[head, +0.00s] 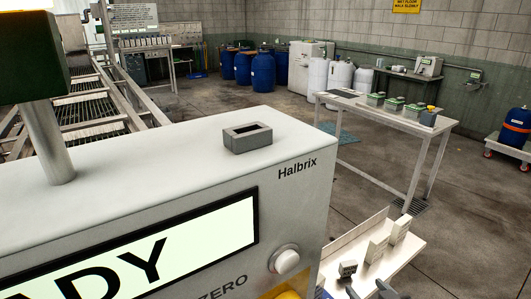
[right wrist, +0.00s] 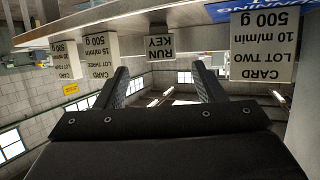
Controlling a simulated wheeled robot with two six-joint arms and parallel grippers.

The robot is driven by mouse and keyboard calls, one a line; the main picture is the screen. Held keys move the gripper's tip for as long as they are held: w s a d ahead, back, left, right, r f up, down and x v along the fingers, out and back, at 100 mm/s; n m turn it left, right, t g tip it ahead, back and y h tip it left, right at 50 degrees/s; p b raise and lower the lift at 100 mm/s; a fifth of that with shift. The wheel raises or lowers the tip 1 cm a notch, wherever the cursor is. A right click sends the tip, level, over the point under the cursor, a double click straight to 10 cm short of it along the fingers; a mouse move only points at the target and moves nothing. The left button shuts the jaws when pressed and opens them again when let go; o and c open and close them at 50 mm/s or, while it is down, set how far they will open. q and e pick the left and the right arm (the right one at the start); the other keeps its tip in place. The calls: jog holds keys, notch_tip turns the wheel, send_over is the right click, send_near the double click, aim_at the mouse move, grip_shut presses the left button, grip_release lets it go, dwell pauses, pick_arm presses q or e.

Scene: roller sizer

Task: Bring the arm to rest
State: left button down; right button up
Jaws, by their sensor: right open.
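My right gripper (head: 370,290) shows at the bottom edge of the head view, with its two dark fingers apart. In the right wrist view the jaws (right wrist: 160,70) are open, with nothing between them. A block labelled "RUN KEY" (right wrist: 160,42) stands beyond the fingertips, apart from them; that view is upside down. Lettered cards stand on either side of it, including a "LOT TWO" card (right wrist: 263,45) and a "LOT THREE" card (right wrist: 100,55). My left gripper is in neither view.
A white Halbrix machine (head: 180,150) with a lit display (head: 180,255) and a round knob (head: 285,261) fills the near left. A pale shelf (head: 410,262) holds small blocks beside it. A table (head: 345,100) with green-topped items stands behind. Open floor lies at right.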

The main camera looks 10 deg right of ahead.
jog(key=s+a+f+g+h, duration=0.1)
jog(key=s+f+g, duration=0.35)
jog(key=s, duration=0.65)
jog(key=s+a+f+g+h, duration=0.1)
jog(key=s+f+g, duration=0.4)
jog(key=s, duration=0.5)
notch_tip(320, 180, down, 23)
jog(key=d+g, duration=0.1)
jog(key=g, duration=0.1)
jog(key=s+f+g+y, duration=0.1)
jog(key=s+f, duration=1.4)
jog(key=f, duration=0.2)
jog(key=shift+s+a+m+b, duration=0.15)
jog(key=shift+a+m+b, duration=0.15)
jog(key=shift+a, duration=0.15)
jog(key=shift+f, duration=0.1)
